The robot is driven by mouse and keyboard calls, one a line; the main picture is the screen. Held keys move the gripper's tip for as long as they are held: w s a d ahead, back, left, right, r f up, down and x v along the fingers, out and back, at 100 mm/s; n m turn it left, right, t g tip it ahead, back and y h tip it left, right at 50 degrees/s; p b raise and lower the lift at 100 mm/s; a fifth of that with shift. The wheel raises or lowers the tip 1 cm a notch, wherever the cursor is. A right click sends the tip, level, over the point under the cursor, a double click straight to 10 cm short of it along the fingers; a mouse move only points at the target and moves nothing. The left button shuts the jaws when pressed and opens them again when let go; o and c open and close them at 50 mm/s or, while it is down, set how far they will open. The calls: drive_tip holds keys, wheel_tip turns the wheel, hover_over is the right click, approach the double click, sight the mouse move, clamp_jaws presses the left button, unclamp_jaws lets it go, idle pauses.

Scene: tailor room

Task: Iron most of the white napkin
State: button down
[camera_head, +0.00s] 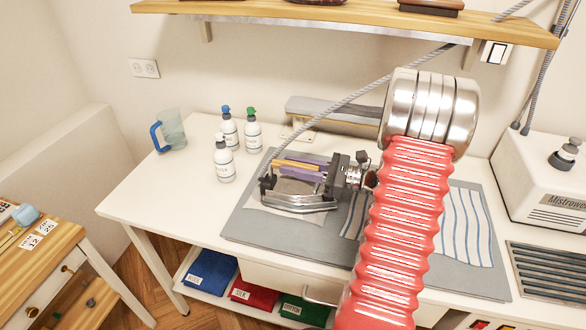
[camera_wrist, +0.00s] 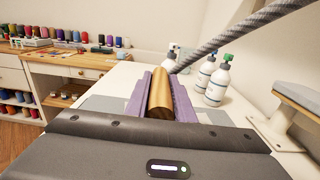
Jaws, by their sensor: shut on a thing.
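The iron (camera_head: 298,206), with a shiny metal base and a wooden handle (camera_head: 296,164), is over the grey ironing mat (camera_head: 245,222). My gripper (camera_head: 303,170) is shut on the handle. In the wrist view, the handle (camera_wrist: 160,92) lies between purple strips. A pale cloth, which seems to be the white napkin (camera_head: 256,200), shows around the iron's edge. The iron covers most of it, and I cannot tell whether the base touches it. A striped cloth (camera_head: 462,225) lies on the mat's right part, partly behind my red arm.
Several white bottles (camera_head: 223,160) and a clear jug with a blue handle (camera_head: 172,130) stand on the table's left part. A small padded board (camera_head: 330,108) is behind the mat. A grey hose (camera_head: 360,95) crosses above. A white machine (camera_head: 548,180) stands at the right.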

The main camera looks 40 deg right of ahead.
drive_tip(key=shift+w+d+r, duration=0.15)
drive_tip(key=shift+w+d, duration=0.25)
drive_tip(key=shift+d, duration=0.1)
drive_tip(key=shift+w+d, duration=0.2)
drive_tip(key=shift+d, duration=0.05)
drive_tip(key=shift+w+d, duration=0.45)
drive_tip(key=shift+d, duration=0.15)
drive_tip(key=shift+w+d, duration=0.2)
drive_tip(key=shift+d, duration=0.05)
drive_tip(key=shift+w+d, duration=0.25)
drive_tip(key=shift+d, duration=0.05)
drive_tip(key=shift+w+d, duration=0.2)
drive_tip(key=shift+d, duration=0.1)
drive_tip(key=shift+w+d, duration=0.25)
drive_tip(key=shift+w+d, duration=0.4)
drive_tip(key=shift+d, duration=0.2)
drive_tip(key=shift+w+d, duration=0.45)
drive_tip(key=shift+d, duration=0.1)
